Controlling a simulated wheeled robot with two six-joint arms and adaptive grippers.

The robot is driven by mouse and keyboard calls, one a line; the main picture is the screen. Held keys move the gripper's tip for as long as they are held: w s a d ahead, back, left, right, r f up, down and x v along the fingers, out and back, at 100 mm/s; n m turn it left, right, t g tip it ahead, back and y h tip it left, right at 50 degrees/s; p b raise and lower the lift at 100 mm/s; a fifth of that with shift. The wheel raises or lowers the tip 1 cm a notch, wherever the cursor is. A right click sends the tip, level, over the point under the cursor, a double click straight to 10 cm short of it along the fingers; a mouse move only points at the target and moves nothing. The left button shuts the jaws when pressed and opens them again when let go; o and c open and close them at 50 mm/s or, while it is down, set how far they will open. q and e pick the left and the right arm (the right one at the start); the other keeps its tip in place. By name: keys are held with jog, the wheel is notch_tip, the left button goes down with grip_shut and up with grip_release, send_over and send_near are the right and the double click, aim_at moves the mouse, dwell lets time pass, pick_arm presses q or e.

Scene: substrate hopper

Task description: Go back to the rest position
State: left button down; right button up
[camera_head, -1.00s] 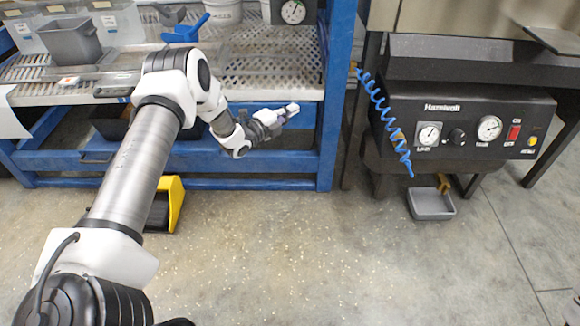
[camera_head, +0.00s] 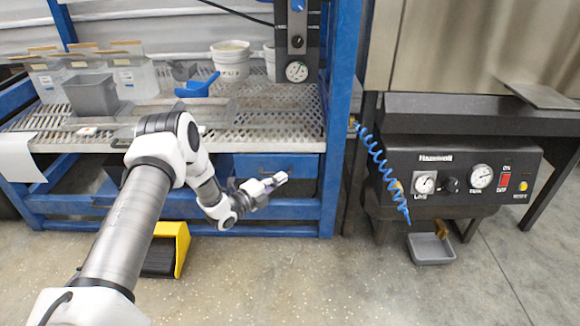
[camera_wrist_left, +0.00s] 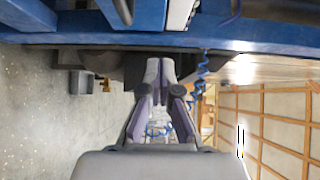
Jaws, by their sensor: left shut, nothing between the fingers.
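My left arm comes in from the left in the head view. My left gripper (camera_head: 276,181) is in front of the blue bench frame, below the bench's perforated top, pointing right. It is shut and empty. In the left wrist view the gripper (camera_wrist_left: 161,62) shows with its two fingertips together and nothing between them. A blue beam of the bench fills the top of that view, close to the fingers. My right gripper is not in either view.
The blue bench (camera_head: 275,231) holds a grey bin (camera_head: 92,96), a blue scoop (camera_head: 197,87) and a white bucket (camera_head: 231,66). A black Hazewell unit (camera_head: 455,170) stands at right with a blue coiled hose (camera_head: 379,160). A grey tray (camera_head: 431,250) and yellow dustpan (camera_head: 182,246) are on the floor.

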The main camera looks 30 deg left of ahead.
pick_arm(q)
jog(key=s+d+f+n+g, duration=0.25)
jog(key=s+d+f, duration=0.35)
jog(key=d, duration=0.4)
jog(key=s+d+f+n+g, duration=0.1)
jog(key=s+d+f+g, duration=0.3)
jog(key=s+d, duration=0.4)
jog(key=s+f+n+g+y, duration=0.25)
jog(key=s+n+g, duration=0.4)
jog(key=s, duration=0.75)
jog(key=s+f+n+g+y, duration=0.2)
jog(key=s+f+n+g, duration=0.15)
jog(key=s+n, duration=0.85)
notch_tip(320, 180, up, 39)
jog(key=s+p, duration=0.2)
jog(key=p, duration=3.7)
jog(key=shift+a+m+g, duration=0.2)
jog(key=shift+m+g, duration=0.2)
jog(key=shift+g, duration=0.05)
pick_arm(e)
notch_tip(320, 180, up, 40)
